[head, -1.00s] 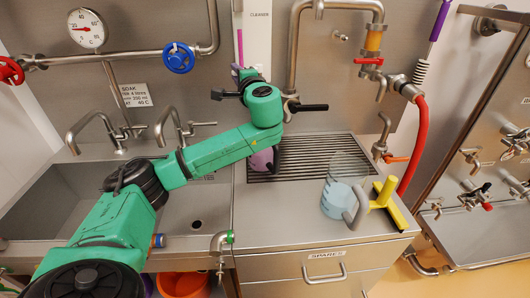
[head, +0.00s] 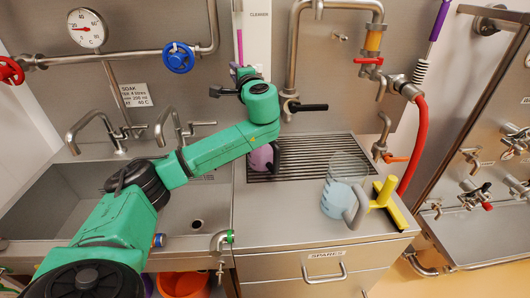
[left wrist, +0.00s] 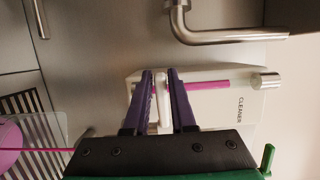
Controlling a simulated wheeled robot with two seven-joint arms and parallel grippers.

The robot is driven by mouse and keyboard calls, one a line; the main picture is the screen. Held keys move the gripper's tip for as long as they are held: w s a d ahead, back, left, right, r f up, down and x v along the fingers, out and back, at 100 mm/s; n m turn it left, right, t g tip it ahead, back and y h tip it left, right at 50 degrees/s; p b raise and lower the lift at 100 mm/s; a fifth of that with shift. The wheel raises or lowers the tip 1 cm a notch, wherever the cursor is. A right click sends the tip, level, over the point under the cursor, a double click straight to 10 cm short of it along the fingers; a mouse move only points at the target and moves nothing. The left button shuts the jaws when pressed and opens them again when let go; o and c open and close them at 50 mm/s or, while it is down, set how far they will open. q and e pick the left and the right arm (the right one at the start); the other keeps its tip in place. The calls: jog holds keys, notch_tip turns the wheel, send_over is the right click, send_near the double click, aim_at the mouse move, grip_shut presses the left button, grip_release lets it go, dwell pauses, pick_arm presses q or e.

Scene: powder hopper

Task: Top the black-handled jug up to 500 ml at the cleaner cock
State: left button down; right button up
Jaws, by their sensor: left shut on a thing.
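The black-handled jug (head: 259,160) stands on the slatted drain grid below the cleaner dispenser and holds purple-pink liquid. Its dark handle faces right. The jug also shows at the left edge of the left wrist view (left wrist: 35,130), where a thin magenta stream runs into it. I cannot read its level. The white cleaner dispenser (left wrist: 215,95) has a magenta sight tube. My left gripper (left wrist: 160,78), with purple fingers, is shut on the white cock lever (left wrist: 163,112) at the dispenser. In the head view my arm hides much of the dispenser. My right gripper is not in view.
A second jug (head: 341,192) with blue liquid and a grey handle stands right of the drain grid (head: 320,160). A yellow squeegee (head: 385,195) is beside it. A sink (head: 60,205) lies left. A red hose (head: 414,150) hangs at right.

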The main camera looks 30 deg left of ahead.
pick_arm(q)
jog(key=shift+a+r, duration=0.1)
jog(key=shift+w+a, duration=0.5)
jog(key=shift+w, duration=0.05)
jog(key=shift+w+a, duration=0.25)
jog(key=shift+w, duration=0.05)
jog(key=c, duration=0.7)
grip_release()
jog(key=shift+w, duration=0.1)
